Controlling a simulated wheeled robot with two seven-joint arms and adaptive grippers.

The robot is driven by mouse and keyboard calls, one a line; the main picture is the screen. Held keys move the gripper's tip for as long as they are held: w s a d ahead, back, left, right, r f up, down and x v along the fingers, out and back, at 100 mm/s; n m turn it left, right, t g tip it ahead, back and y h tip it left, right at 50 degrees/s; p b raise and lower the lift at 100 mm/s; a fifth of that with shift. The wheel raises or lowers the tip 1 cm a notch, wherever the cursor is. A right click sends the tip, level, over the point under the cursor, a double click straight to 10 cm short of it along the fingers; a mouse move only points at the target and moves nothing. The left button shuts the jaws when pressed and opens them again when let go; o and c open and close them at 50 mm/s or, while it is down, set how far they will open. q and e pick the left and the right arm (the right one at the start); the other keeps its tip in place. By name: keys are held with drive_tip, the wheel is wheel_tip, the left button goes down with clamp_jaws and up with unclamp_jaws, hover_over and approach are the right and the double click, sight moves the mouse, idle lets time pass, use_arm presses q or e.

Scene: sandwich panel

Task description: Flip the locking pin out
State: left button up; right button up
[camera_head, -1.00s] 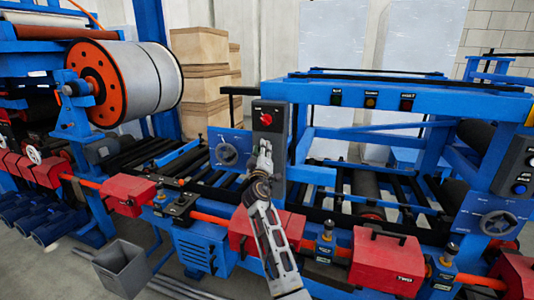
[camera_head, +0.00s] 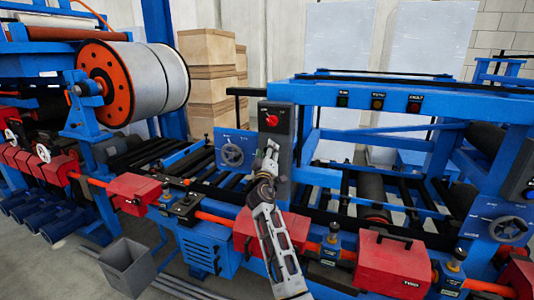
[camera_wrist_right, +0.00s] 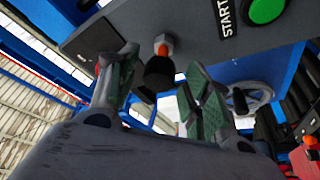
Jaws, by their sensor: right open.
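My right gripper (camera_wrist_right: 160,64) is open, with one green-padded finger on each side of the knob. I cannot tell whether the fingers touch it. In the head view my right gripper (camera_head: 270,155) is in front of the grey control box (camera_head: 279,186), below its red switch (camera_head: 271,120); the pin cannot be made out there. My left gripper is out of view.
A green button (camera_wrist_right: 266,10) beside a START label is near the fingers. A handwheel (camera_head: 232,154) is left of the box. Red boxes (camera_head: 392,262) line the blue machine's front. A grey bin (camera_head: 126,266) stands on the floor at left.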

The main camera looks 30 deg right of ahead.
drive_tip(key=v, duration=0.7)
drive_tip(key=shift+s+a, duration=0.2)
drive_tip(key=shift+a, duration=0.05)
idle(0.6)
